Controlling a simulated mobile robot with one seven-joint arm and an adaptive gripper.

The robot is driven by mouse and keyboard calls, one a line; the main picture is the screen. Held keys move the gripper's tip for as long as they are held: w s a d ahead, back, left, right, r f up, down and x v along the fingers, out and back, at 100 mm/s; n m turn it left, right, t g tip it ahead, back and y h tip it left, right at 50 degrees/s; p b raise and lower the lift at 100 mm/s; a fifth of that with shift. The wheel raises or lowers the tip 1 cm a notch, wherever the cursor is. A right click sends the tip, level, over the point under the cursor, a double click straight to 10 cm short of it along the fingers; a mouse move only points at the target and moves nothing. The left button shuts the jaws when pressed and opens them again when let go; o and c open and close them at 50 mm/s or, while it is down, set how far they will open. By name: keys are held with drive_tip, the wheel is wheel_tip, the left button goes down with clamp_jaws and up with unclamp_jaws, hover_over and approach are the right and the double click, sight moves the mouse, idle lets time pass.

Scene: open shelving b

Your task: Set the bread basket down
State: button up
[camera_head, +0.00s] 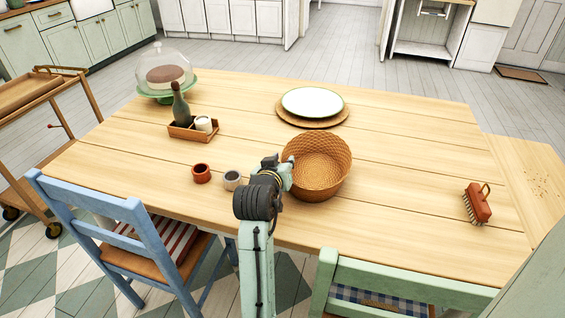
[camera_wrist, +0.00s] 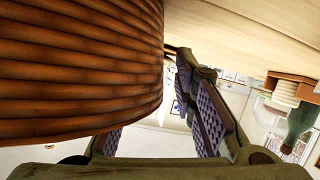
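The woven brown bread basket (camera_head: 325,184) is at the near middle of the table, beside my gripper (camera_head: 285,172). I cannot tell whether its base touches the tabletop. In the wrist view the ribbed side of the basket (camera_wrist: 80,70) fills the left half, with the picture rolled so the table is at the top. My gripper (camera_wrist: 165,75) is at the basket's wall. One finger is mostly hidden behind the basket and the other shows to its right. The fingers draw together towards their tips at the basket's edge; the contact itself is hidden.
The table (camera_head: 420,130) has free room right of the basket. A white plate on a round mat (camera_head: 312,103) lies behind it. A red cup (camera_head: 201,173) and a grey cup (camera_head: 232,180) stand left. A brush (camera_head: 478,204) lies far right. Chairs stand at the near edge.

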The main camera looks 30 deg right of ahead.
drive_tip(key=shift+r, duration=0.1)
drive_tip(key=shift+r, duration=0.15)
drive_tip(key=p+v, duration=0.2)
drive_tip(key=v, duration=1)
